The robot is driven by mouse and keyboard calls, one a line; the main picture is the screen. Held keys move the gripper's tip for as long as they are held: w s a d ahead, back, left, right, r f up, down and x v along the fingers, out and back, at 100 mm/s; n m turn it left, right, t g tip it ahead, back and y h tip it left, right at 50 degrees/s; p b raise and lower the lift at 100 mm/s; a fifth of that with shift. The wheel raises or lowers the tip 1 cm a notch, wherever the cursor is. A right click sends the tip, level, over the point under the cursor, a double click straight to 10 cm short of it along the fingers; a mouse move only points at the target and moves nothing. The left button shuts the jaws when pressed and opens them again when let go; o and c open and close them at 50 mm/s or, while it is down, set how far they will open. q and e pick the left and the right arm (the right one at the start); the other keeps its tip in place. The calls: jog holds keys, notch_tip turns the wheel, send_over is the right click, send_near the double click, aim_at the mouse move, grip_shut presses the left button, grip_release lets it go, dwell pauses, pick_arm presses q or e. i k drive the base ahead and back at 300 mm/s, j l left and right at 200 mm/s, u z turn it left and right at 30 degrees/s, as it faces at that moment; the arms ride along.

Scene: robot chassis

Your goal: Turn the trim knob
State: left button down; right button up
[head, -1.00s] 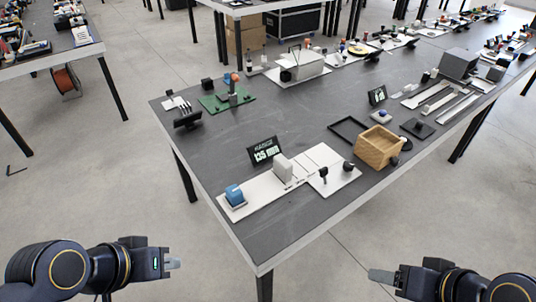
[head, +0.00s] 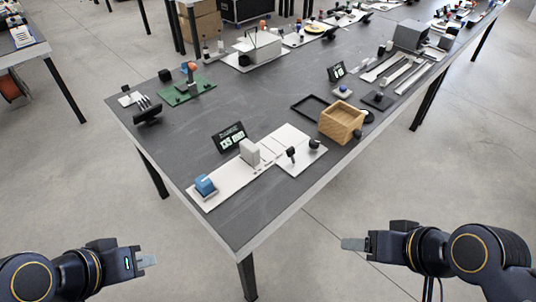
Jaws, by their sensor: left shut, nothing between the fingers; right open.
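A white panel (head: 226,181) lies near the table's front corner. At its right part stand two small black knob-like controls, one upright (head: 291,152) and one rounder (head: 315,143); I cannot tell which is the trim knob. A blue block (head: 205,185) sits at the panel's left end and a grey block (head: 249,152) near its middle. A dark display (head: 229,138) with light digits stands behind it. My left gripper (head: 147,262) is shut and empty, off the table at lower left. My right gripper (head: 353,244) is open and empty, off the table at lower right.
A wooden box (head: 340,122) and a black frame (head: 312,106) lie right of the panel. A green board (head: 188,91) and a small black stand (head: 147,110) are at the left. The table's front edges lie between my grippers and the panel.

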aim_at(314, 143)
jog(key=i+l+u, duration=0.15)
jog(key=l+u, duration=0.25)
jog(key=i+l+u, duration=0.1)
jog(key=u, duration=0.25)
jog(key=l+u, duration=0.4)
